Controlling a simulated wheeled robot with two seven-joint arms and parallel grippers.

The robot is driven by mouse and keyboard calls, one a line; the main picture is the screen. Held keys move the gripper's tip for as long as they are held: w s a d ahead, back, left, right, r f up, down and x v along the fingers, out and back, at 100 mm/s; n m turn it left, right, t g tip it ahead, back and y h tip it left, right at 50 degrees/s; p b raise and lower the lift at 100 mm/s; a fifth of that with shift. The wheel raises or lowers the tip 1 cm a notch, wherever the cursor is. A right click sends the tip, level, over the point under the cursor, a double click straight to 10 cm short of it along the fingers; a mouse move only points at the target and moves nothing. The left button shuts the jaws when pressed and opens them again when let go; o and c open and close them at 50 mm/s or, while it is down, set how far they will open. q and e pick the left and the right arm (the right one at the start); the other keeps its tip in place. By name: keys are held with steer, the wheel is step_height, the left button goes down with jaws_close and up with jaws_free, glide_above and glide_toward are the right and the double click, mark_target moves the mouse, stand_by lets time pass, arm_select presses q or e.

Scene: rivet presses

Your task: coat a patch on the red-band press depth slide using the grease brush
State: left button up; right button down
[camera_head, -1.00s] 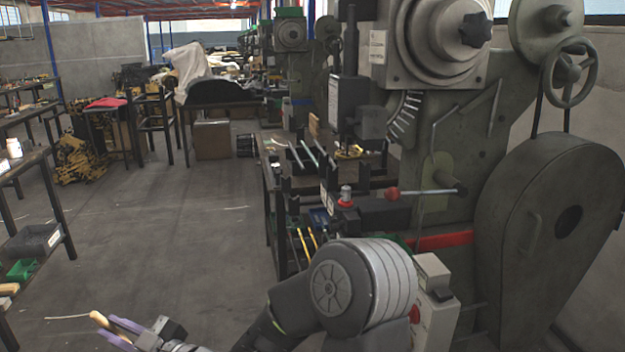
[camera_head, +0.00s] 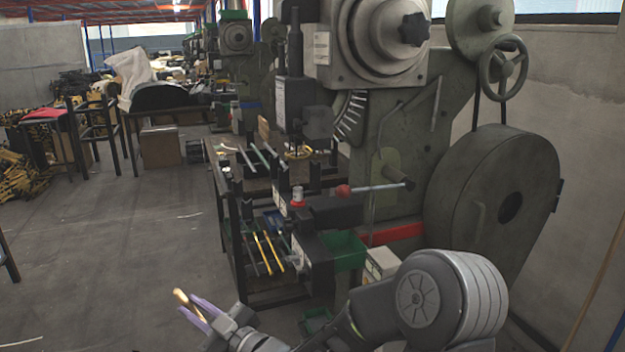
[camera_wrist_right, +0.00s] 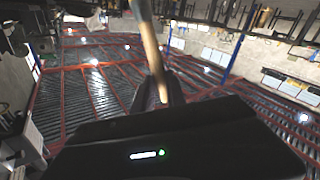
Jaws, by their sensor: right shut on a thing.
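The press with a red band (camera_head: 395,234) stands right of centre in the head view, large and grey-green. A dark vertical slide (camera_head: 294,100) hangs at its front left; I cannot tell for sure whether this is the depth slide. My right gripper (camera_head: 193,312), with purple fingers, is low and left of the press, well apart from it. It is shut on a light wooden handle, taken to be the grease brush (camera_head: 180,296). The brush handle also shows in the right wrist view (camera_wrist_right: 150,50). Its bristles cannot be made out. My left gripper is not in view.
A dark workbench with tool racks (camera_head: 225,185) stands at the press front. A round wheel guard (camera_head: 490,200) is at right. The floor (camera_head: 110,250) at left is clear.

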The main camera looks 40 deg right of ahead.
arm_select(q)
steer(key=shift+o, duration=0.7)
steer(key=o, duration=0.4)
arm_select(e)
steer(key=w+d+r+m+h, duration=0.2)
steer(key=w+d+r+h, duration=0.15)
steer(key=d, duration=0.45)
steer(key=w+d+r+m+h, duration=0.2)
steer(key=w+d+m+h, duration=0.15)
steer(key=d, duration=0.55)
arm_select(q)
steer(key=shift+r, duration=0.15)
arm_select(e)
steer(key=d+r+m+h, duration=0.1)
steer(key=d+r+h, duration=0.2)
steer(key=d, duration=0.6)
steer(key=d+r+m+g+h, duration=0.1)
steer(key=d+r+h, duration=0.3)
steer(key=d+r, duration=0.4)
steer(key=shift+w+d+m, duration=0.3)
steer(key=shift+d+m, duration=0.1)
steer(key=shift+m, duration=0.35)
steer(key=shift+r, duration=0.1)
